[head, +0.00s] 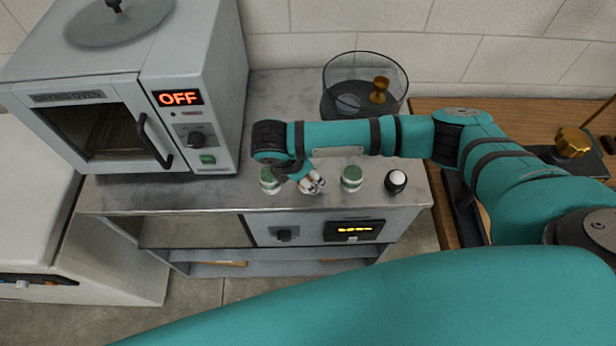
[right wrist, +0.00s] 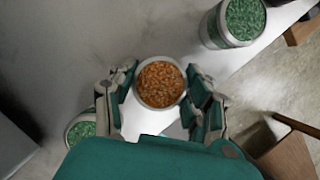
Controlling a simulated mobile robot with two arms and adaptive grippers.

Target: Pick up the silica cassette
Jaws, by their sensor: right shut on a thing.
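My right gripper (head: 312,183) is over the front of the grey counter, and it also shows in the right wrist view (right wrist: 163,98). Its fingers are shut on a round, pale-rimmed cassette of orange granules (right wrist: 161,82). In the head view the gripper mostly hides this cassette, and I cannot tell whether it is clear of the counter. One similar cassette with green granules (head: 270,180) stands just left of the gripper, another green cassette (head: 352,178) to the right. Both green ones show in the right wrist view, at lower left (right wrist: 82,130) and upper right (right wrist: 238,22). My left gripper is not in view.
A black-and-white round item (head: 396,181) stands near the counter's right front corner. A glass vessel (head: 365,85) with a brass piece is behind my arm. An oven (head: 130,110) reading OFF stands at the left. The counter (head: 225,193) has bare room before the oven.

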